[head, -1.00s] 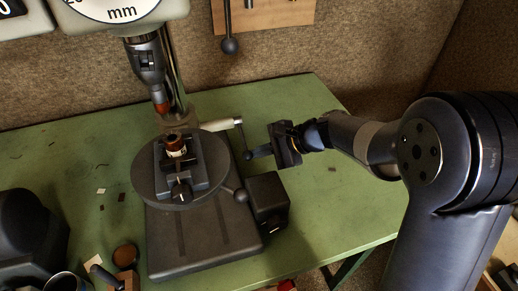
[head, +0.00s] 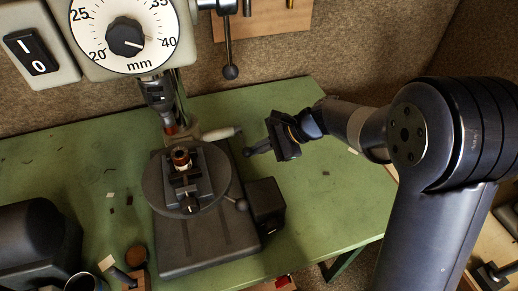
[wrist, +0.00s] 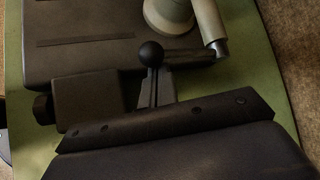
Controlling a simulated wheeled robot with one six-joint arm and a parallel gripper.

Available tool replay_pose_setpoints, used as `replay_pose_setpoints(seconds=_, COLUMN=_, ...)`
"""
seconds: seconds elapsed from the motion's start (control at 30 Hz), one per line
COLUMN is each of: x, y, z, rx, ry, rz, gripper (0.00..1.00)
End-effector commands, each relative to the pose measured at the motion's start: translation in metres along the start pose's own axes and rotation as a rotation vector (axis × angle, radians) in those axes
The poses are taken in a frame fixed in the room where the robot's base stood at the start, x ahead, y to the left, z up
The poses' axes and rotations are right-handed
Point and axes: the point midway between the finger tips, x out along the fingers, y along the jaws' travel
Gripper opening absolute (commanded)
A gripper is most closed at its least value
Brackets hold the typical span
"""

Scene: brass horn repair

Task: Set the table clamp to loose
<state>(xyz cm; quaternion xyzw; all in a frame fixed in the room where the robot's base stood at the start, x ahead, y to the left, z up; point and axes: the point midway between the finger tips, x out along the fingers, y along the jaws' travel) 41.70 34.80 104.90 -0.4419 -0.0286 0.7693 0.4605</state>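The drill press has a round dark table (head: 158,199) with a small vise on it. A ball-ended lever (head: 241,203) sticks out at the table's lower right edge. It looks like the table clamp lever, but its setting cannot be read. My gripper (head: 257,149) is right of the table, above the green bench, apart from that lever. Its fingers (wrist: 155,92) look close together in the wrist view. A black ball knob (wrist: 151,54) shows right at their tips. I cannot tell whether the fingers hold it or its stem.
A pale crank handle (head: 221,133) lies just behind my fingertips and also shows in the wrist view (wrist: 210,24). A dark box (head: 266,204) stands beside the press base (head: 205,245). Bare green bench (head: 335,190) lies to the right. A dark rounded object (head: 35,245) stands front left.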

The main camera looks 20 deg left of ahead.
Motion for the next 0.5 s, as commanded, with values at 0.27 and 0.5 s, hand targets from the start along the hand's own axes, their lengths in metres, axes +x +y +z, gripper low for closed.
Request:
replay_pose_setpoints(seconds=0.27, x=-0.015, y=-0.017, z=0.015, rx=-0.004, ry=-0.001, rz=-0.001, gripper=0.00)
replay_pose_setpoints(seconds=0.5, x=-0.022, y=-0.026, z=0.022, rx=-0.003, ry=-0.002, rz=-0.001, gripper=0.00)
